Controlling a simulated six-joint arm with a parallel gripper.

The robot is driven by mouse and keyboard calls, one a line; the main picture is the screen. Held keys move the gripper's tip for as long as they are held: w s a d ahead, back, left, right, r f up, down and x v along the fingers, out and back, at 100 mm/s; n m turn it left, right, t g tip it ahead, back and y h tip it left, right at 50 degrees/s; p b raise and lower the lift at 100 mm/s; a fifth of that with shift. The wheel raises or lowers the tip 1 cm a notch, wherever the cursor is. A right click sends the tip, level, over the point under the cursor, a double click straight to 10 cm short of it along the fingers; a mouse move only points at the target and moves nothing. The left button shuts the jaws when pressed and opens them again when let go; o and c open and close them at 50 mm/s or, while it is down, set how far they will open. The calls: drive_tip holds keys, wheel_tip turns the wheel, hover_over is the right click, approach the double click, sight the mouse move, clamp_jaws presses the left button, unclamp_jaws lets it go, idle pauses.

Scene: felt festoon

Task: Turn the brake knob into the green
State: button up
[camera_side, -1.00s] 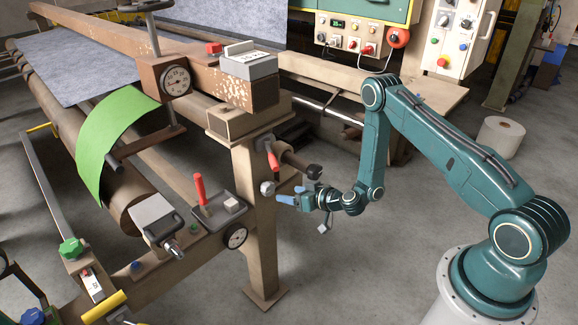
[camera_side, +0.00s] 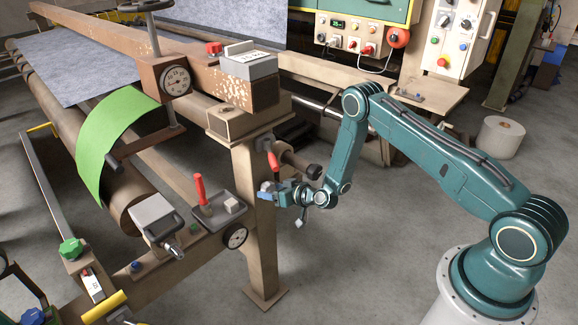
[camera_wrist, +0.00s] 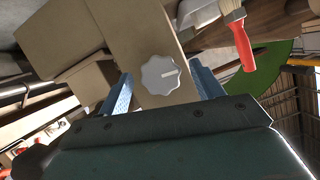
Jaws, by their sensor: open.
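The brake knob (camera_wrist: 160,75), a pale grey lobed knob with a short white mark, sits on the face of a beige post in the wrist view. No green zone can be made out around it. My gripper (camera_wrist: 161,68) is open, with one blue finger on each side of the knob and gaps between fingers and knob. In the side view my gripper (camera_side: 269,189) is at the post (camera_side: 258,220), and its fingers hide most or all of the knob there. Whether the fingertips reach past the knob's front is hard to tell.
Open floor lies right of the post.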

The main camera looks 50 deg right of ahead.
drive_tip(key=shift+x, duration=0.9)
drive_tip(key=c, duration=1)
drive_tip(key=shift+d+m, duration=0.1)
drive_tip(key=shift+m, duration=0.2)
drive_tip(key=shift+m+y, duration=0.8)
drive_tip(key=shift+m, duration=0.1)
drive_tip(key=shift+m+t+y, duration=0.5)
drive_tip(key=shift+m+y, duration=0.4)
drive_tip(key=shift+m, duration=0.7)
